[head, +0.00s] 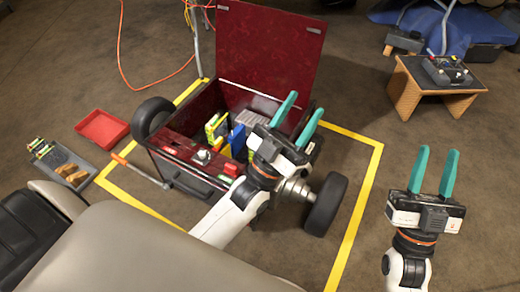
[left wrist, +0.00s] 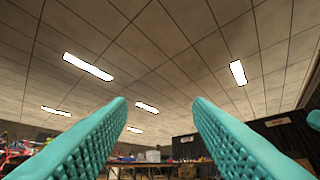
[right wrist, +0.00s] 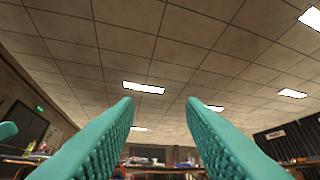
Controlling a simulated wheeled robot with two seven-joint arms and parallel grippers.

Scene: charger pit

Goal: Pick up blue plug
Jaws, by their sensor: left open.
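A dark red wheeled cart (head: 180,152) with its lid raised stands inside a yellow floor outline. A blue piece (head: 237,140) sits in its open bay, beside a yellow-green piece (head: 216,128); whether the blue piece is the plug is too small to tell. My left gripper (head: 306,102) is above the cart's right side, open and empty, with its fingers pointing up and away. My left arm hides part of the bay. My right gripper (head: 438,150) is open and empty, right of the yellow outline. Both wrist views show the ceiling between open fingers.
The raised lid (head: 268,45) stands behind the bay. A red tray (head: 102,128) and a grey tray (head: 68,165) with small parts lie on the floor at left. A small wooden table (head: 432,90) with a device stands at back right. An orange cable (head: 124,60) runs along the floor.

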